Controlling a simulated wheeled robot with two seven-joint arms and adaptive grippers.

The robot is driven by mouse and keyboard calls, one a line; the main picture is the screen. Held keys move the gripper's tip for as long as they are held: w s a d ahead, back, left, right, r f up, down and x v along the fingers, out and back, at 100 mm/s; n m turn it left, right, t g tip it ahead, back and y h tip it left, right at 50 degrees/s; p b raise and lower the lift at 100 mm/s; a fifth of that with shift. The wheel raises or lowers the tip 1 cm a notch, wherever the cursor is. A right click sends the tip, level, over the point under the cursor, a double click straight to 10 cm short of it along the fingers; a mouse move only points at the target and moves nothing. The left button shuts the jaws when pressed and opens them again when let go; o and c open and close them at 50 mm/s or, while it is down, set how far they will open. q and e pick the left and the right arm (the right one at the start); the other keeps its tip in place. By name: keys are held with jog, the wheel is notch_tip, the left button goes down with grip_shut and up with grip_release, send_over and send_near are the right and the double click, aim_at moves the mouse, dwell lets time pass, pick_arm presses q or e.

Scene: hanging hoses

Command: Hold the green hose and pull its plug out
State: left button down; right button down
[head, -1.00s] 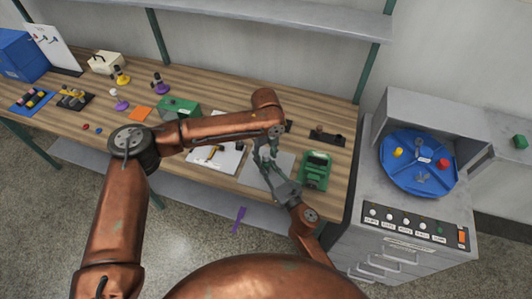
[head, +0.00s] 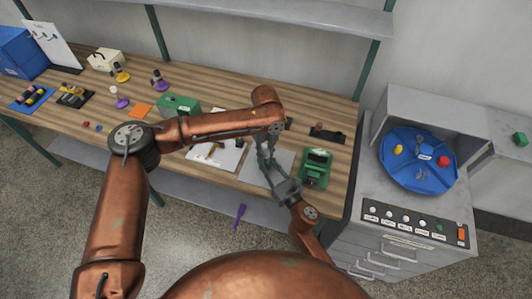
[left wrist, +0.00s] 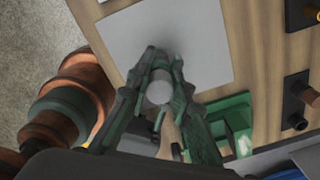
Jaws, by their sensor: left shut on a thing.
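My left gripper (head: 268,162) is low over the front right of the bench, close against my right gripper (head: 287,190). In the left wrist view my left gripper (left wrist: 163,62) has its green fingers closed around a pale grey, round-ended piece (left wrist: 158,92). I cannot tell whether this piece is the plug or the hose end. No length of green hose can be made out; the fingers and arms hide much of this spot. The right gripper's fingers are too small and overlapped to read.
A green fixture (head: 315,168) stands just right of the grippers, beside a grey plate (head: 256,172) on the wooden bench. A dark bracket (head: 327,134) is behind it. A grey cabinet with a blue turntable (head: 412,176) stands at the right. Small parts fill the bench's left.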

aim_at(266, 151)
pick_arm(q)
jog(key=shift+w+r, duration=0.1)
jog(key=shift+r, duration=0.85)
pick_arm(e)
jog(key=shift+d+f, duration=0.15)
jog(key=shift+f, duration=0.2)
pick_arm(q)
jog(key=shift+r, duration=0.2)
jog(key=shift+r, duration=1.8)
pick_arm(e)
jog(key=shift+r, duration=0.2)
pick_arm(q)
jog(key=shift+r, duration=1.5)
pick_arm(e)
jog(key=shift+r, duration=0.1)
jog(key=c, duration=1.7)
grip_release()
jog(key=shift+o, duration=0.2)
